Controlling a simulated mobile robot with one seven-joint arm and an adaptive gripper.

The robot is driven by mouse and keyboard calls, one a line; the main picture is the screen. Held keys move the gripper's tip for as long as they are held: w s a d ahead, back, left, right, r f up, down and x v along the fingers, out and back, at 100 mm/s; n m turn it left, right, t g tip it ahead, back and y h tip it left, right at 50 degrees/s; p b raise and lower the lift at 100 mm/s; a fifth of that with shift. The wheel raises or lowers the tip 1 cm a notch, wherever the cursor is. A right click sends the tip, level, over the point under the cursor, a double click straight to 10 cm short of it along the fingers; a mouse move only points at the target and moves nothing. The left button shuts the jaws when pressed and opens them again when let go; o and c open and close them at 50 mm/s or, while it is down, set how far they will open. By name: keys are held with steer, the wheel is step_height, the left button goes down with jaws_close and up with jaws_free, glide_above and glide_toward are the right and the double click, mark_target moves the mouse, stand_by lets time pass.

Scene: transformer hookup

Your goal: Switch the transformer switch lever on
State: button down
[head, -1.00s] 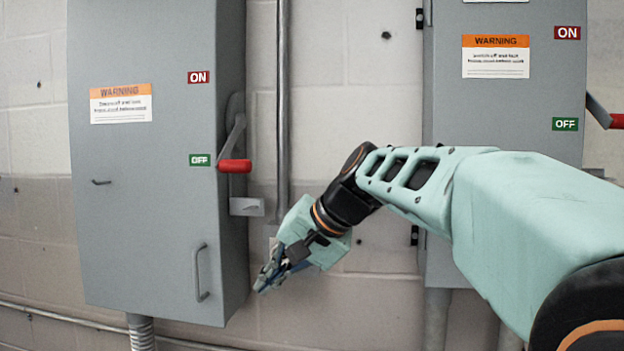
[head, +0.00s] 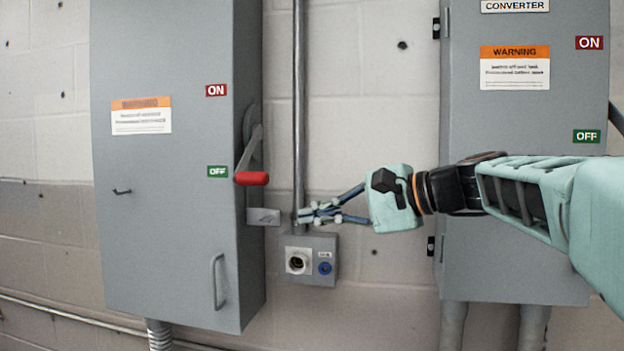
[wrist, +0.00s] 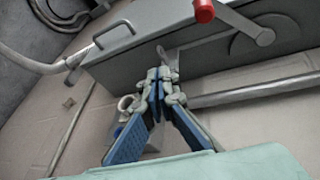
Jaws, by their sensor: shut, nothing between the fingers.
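A grey switch box (head: 165,230) hangs on the wall at left in the head view; no name plate on it shows. Its lever (head: 250,150) is on the right side, with a red handle (head: 251,178) down beside the green OFF label (head: 217,171). The red handle also shows at the top of the wrist view (wrist: 204,11). My gripper (head: 301,214) is shut and empty, right of and slightly below the red handle, apart from it. In the wrist view its fingertips (wrist: 158,82) are near the box's side.
A small socket box (head: 309,270) sits just below my gripper. A vertical conduit (head: 299,100) runs behind it. A metal tab (head: 263,216) juts from the left box below the lever. A second box marked CONVERTER (head: 520,240) is at right.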

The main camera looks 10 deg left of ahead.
step_height(320, 180, up, 5)
steer(key=d+m+t+y, duration=0.1)
steer(key=d, duration=0.2)
steer(key=shift+w+r+m+y, duration=0.2)
steer(key=shift+m+y, duration=0.1)
steer(key=shift+y, duration=0.1)
steer(key=shift+a, duration=0.15)
steer(key=a+p, duration=0.2)
steer(key=a, duration=0.7)
steer(key=shift+a+p, duration=0.15)
steer(key=shift+p, duration=0.2)
steer(key=shift+r+p, duration=0.2)
steer(key=shift+p, duration=0.15)
